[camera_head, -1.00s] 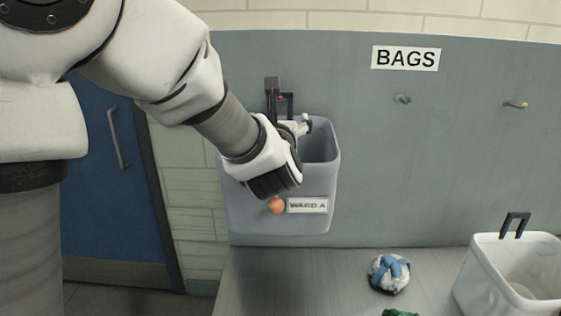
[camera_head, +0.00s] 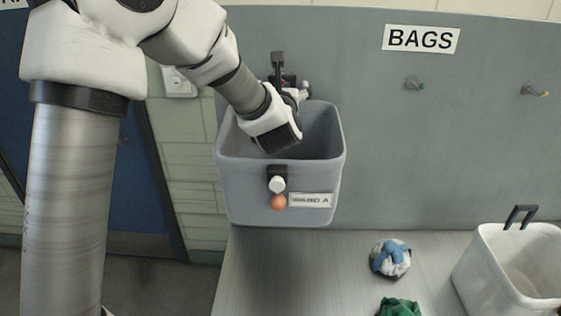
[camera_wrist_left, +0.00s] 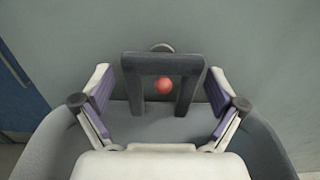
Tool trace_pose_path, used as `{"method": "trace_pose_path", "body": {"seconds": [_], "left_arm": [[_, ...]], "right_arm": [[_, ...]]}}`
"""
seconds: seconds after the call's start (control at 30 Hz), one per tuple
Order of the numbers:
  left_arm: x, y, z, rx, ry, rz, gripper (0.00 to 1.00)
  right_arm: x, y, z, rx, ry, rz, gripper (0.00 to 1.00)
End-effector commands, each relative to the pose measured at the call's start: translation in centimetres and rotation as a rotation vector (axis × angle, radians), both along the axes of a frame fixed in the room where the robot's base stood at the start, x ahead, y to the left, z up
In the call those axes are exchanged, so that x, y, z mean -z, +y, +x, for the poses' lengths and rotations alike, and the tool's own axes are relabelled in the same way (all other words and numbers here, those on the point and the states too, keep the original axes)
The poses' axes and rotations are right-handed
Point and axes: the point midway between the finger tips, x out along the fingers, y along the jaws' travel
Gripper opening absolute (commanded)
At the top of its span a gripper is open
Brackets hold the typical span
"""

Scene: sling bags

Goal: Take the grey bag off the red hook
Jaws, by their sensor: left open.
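The grey bag (camera_head: 240,188) hangs against the grey panel, upright, with its open top facing up and a "WARD A" label on its front. Its dark handle (camera_head: 277,62) stands up at the back rim and also shows in the left wrist view (camera_wrist_left: 162,64). The red hook's tip (camera_wrist_left: 164,86) shows inside the handle's loop. My left gripper (camera_head: 292,88) reaches over the bag's opening to the handle. In the left wrist view its open fingers (camera_wrist_left: 160,96) stand left and right of the handle, with gaps on both sides. My right gripper is not in view.
Two other hooks, one greenish (camera_head: 414,84) and one yellow-tipped (camera_head: 535,90), are bare on the panel. A white bag (camera_head: 490,270) stands on the bench (camera_head: 340,280) at right. A blue-and-white bundle (camera_head: 391,258) and a green cloth (camera_head: 400,306) lie on the bench.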

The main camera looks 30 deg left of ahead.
Motion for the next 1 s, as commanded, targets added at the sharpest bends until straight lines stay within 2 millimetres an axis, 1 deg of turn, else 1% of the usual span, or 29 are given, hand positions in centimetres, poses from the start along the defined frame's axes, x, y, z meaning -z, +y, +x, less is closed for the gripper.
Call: {"method": "trace_pose_path", "body": {"seconds": [0.03,0.07,0.1,0.17,0.2,0.27,0.3,0.33,0.57,0.73,0.87,1.0], "left_arm": [[0.0,0.0,0.0,0.000,0.000,0.000,0.96],[0.0,0.0,0.0,0.000,0.000,0.000,0.89],[0.0,0.0,0.0,0.000,0.000,0.000,0.75],[0.0,0.0,0.0,0.000,0.000,0.000,0.53],[0.0,0.0,0.0,0.000,0.000,0.000,0.39],[0.0,0.0,0.0,0.001,0.000,0.000,0.18],[0.0,0.0,0.0,0.001,0.000,0.000,0.04],[0.0,0.0,0.0,0.001,0.000,0.000,0.00],[0.0,-0.1,-0.1,0.001,-0.001,0.001,0.00],[-0.6,-0.5,-0.6,0.001,-0.002,0.002,0.00],[-1.7,-1.2,-1.8,0.001,-0.003,0.002,0.00],[-2.8,-2.4,-3.8,0.001,-0.004,0.005,0.00]], "right_arm": [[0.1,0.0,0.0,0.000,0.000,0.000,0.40],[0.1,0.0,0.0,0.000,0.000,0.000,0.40],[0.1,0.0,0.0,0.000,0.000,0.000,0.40],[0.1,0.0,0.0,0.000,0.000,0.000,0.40],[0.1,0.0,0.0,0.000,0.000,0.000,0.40],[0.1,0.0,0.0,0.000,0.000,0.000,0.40],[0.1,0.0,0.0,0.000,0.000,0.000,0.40],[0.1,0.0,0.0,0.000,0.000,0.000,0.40],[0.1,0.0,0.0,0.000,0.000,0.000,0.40],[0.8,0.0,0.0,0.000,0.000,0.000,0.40],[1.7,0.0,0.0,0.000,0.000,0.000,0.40],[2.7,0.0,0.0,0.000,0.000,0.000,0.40]]}}
